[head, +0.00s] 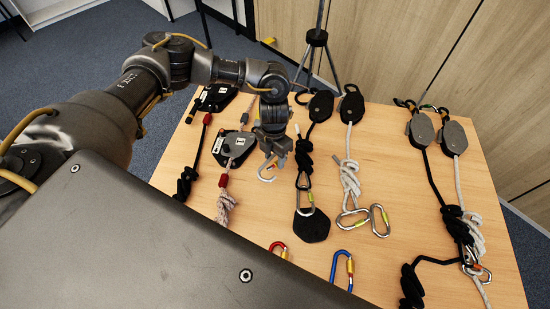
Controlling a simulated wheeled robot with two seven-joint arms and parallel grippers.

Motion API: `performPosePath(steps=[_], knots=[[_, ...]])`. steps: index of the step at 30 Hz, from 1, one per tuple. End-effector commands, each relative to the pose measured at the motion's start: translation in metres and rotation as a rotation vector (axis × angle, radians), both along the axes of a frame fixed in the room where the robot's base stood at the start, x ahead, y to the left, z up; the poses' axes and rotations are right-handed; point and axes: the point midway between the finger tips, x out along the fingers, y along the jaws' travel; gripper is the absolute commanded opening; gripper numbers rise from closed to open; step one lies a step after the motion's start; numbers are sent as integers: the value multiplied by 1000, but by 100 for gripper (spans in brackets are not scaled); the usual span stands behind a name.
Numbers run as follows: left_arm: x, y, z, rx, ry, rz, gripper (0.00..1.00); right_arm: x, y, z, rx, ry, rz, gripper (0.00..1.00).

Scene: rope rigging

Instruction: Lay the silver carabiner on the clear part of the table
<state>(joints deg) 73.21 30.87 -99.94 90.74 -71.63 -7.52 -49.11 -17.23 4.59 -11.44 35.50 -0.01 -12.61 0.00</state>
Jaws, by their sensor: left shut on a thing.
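My left gripper (276,152) points down over the middle of the table and is shut on a silver carabiner (266,174). The carabiner hangs at the fingertips, partly hidden by them. I cannot tell whether it touches the table. The wooden table (335,262) has bare wood around the gear. My right gripper is not in view.
Rope rigs with pulleys lie on both sides, including a black-rope pulley (320,106) close right of my gripper. Another silver carabiner (380,220), a red carabiner (278,248) and a blue carabiner (342,268) lie nearer. Bare wood lies right of centre (405,200).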

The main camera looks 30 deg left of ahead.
Motion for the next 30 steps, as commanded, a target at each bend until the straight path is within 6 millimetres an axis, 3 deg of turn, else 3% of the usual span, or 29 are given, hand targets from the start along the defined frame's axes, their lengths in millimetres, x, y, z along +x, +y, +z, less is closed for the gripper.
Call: performPosePath(steps=[6, 13, 21, 30], knots=[[16, 5, -19, 0, 0, 1, 21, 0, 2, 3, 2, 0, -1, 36], [19, 7, -24, 1, 0, 1, 21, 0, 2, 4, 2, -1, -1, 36], [21, 7, -55, 0, -1, 0, 21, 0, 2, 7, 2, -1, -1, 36], [21, 7, -58, -1, -2, 0, 21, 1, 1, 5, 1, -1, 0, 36]])
